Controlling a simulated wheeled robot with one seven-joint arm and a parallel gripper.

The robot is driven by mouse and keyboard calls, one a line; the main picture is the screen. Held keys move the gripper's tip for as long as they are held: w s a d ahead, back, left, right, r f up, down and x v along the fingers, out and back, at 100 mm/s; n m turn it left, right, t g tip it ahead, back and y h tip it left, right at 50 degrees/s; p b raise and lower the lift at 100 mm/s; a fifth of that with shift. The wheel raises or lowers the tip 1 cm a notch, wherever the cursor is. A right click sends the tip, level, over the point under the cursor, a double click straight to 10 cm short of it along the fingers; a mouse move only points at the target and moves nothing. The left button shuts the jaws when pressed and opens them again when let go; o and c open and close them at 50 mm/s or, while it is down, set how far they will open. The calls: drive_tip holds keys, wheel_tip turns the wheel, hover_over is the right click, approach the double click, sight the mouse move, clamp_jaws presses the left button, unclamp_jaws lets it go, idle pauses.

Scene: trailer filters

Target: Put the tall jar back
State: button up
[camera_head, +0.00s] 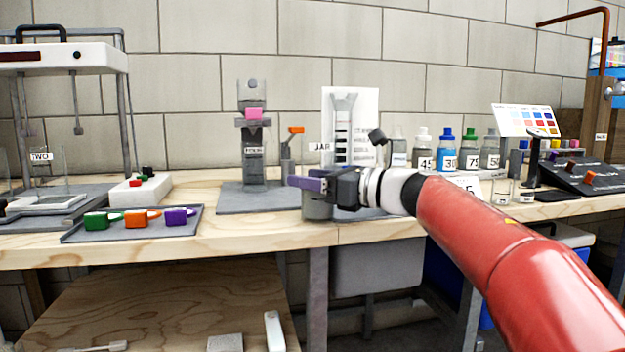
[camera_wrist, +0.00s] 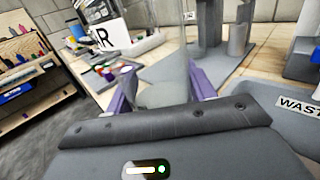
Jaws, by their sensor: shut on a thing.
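In the wrist view my gripper (camera_wrist: 162,94) has its purple fingers on both sides of a clear glass jar (camera_wrist: 162,62), and is shut on it. The jar looks like the tall jar; its upper part runs out of the top of the picture. In the head view my gripper (camera_head: 307,184) is over the front edge of the bench, right of the middle.
A grey stand with a column (camera_head: 253,150) is just left of my gripper. Labelled bottles (camera_head: 447,150) stand to the right. A WASTE label (camera_wrist: 300,103) shows at right in the wrist view.

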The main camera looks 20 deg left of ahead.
drive_tip(key=shift+f, duration=0.2)
drive_tip(key=o, duration=1.2)
drive_tip(key=shift+o, duration=0.2)
drive_tip(key=shift+r+p, duration=0.55)
drive_tip(key=shift+r, duration=0.05)
drive_tip(key=b+v, duration=0.1)
drive_tip(key=v, duration=1.1)
drive_tip(key=shift+f, duration=0.25)
